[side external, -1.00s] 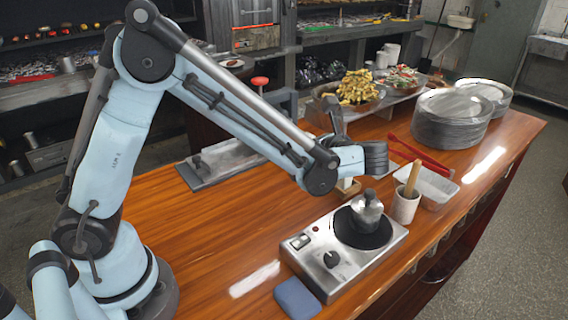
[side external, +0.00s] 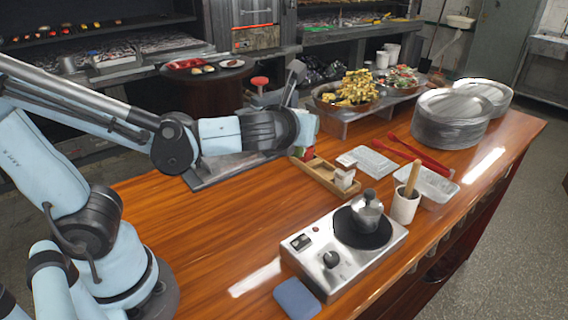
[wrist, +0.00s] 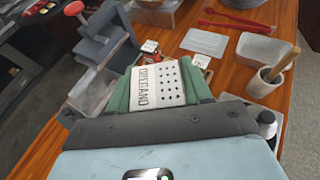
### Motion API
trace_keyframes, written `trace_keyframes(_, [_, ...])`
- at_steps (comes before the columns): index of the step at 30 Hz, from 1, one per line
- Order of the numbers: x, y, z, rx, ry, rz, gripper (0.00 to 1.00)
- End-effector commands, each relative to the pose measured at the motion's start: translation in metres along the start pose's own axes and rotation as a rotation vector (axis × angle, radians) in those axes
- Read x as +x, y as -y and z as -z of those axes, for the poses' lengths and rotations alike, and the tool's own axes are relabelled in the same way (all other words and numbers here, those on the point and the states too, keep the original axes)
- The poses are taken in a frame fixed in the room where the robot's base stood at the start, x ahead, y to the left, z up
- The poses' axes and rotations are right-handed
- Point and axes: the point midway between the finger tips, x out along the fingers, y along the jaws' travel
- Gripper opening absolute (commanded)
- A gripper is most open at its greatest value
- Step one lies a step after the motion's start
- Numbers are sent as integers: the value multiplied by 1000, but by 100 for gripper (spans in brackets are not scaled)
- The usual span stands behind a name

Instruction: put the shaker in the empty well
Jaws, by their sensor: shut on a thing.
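My gripper (wrist: 160,92) is shut on the shaker (wrist: 158,84), which has a white face marked OREGANO with dark dots and green at its sides. In the side external view my gripper (side external: 302,134) is above the far left end of a wooden caddy (side external: 322,178). The held shaker is mostly hidden there. A white-topped shaker (side external: 344,175) stands in the caddy's near right end, and a red item (side external: 308,154) shows at its far left end. Bare wood shows between them; the empty well's floor cannot be made out clearly.
A hot plate with a metal pot (side external: 367,212) stands in front. A pestle in a crock (side external: 405,205), a clear tray (side external: 434,186), red tongs (side external: 415,155) and stacked plates (side external: 450,120) lie to the right.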

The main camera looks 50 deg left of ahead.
Motion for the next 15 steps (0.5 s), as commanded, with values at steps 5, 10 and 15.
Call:
trace_keyframes(5, [-6, 2, 1, 27, 0, 64, 15])
trace_keyframes(10, [-8, 6, -10, 43, -6, 100, 15])
trace_keyframes(15, [-11, 11, -37, 69, -14, 157, 15])
